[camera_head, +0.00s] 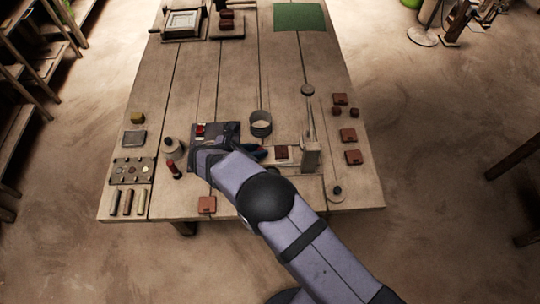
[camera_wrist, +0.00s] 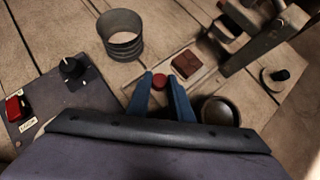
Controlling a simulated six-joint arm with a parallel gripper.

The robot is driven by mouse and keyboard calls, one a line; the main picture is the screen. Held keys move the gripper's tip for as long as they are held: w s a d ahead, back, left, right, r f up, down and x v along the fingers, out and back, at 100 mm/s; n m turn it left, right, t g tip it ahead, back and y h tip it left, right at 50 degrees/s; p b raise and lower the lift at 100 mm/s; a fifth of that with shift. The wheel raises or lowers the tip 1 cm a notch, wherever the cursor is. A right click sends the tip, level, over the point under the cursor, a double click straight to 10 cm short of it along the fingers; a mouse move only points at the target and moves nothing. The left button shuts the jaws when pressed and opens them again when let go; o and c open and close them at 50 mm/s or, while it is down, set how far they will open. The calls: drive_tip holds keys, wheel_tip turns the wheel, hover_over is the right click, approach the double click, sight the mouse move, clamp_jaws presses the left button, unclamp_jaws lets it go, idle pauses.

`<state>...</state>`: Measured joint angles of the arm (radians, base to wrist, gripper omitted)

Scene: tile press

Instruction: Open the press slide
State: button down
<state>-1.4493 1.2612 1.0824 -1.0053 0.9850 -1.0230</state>
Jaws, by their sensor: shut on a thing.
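The press (camera_head: 311,156) stands at the right of the bench's near half, with a tall lever ending in a dark ball (camera_head: 308,90). Its frame shows at the upper right of the wrist view (camera_wrist: 268,40). A dark red-brown tile (camera_wrist: 186,64) lies on the pale slide plate left of the press post; it also shows in the head view (camera_head: 281,152). My gripper (camera_wrist: 160,79) has blue fingers closed on a small red knob (camera_wrist: 158,83) beside the tile. The knob's link to the slide is hidden. In the head view, my gripper (camera_head: 256,153) is left of the tile.
A metal ring (camera_wrist: 121,36) stands close beyond my gripper. A control box with a black dial (camera_wrist: 70,68) and red switch (camera_wrist: 15,108) is at left. A round bowl (camera_wrist: 220,111) sits right of my fingers. Loose tiles (camera_head: 348,135) lie right of the press.

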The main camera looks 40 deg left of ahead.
drive_tip(key=shift+s+a+f+b, duration=0.15)
drive_tip(key=shift+s+a+b, duration=0.6)
drive_tip(key=shift+a, duration=0.1)
drive_tip(key=shift+s+a+r, duration=0.2)
drive_tip(key=shift+s+r, duration=0.05)
drive_tip(key=shift+s, duration=0.05)
drive_tip(key=c, duration=1.6)
unclamp_jaws()
drive_tip(key=b+v, duration=0.2)
drive_tip(key=v, duration=0.5)
drive_tip(key=shift+s+r, duration=0.1)
